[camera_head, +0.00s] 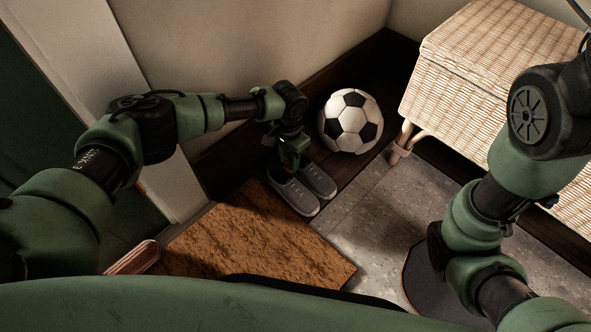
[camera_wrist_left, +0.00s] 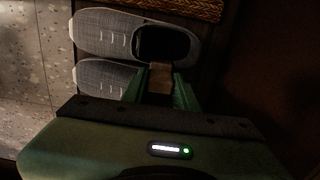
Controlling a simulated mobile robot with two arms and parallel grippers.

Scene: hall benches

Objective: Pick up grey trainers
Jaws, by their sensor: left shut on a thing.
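The grey trainers (camera_head: 297,192) stand side by side on the floor between the brown mat and the ball, toes toward the front. They also show in the left wrist view (camera_wrist_left: 110,35), with white soles and laces. My left gripper (camera_head: 288,163) reaches down over their heel end. In the left wrist view its fingers (camera_wrist_left: 160,84) are shut on the heel part of a trainer, and the nearer shoe's opening is partly hidden by them. My right arm (camera_head: 475,225) shows at the right, but its gripper is out of view.
A brown doormat (camera_head: 262,248) lies left of the trainers. A black and white football (camera_head: 350,121) rests by the wall behind them. A wicker bench (camera_head: 500,62) stands at the right. Grey tiled floor (camera_head: 365,212) is free in the middle.

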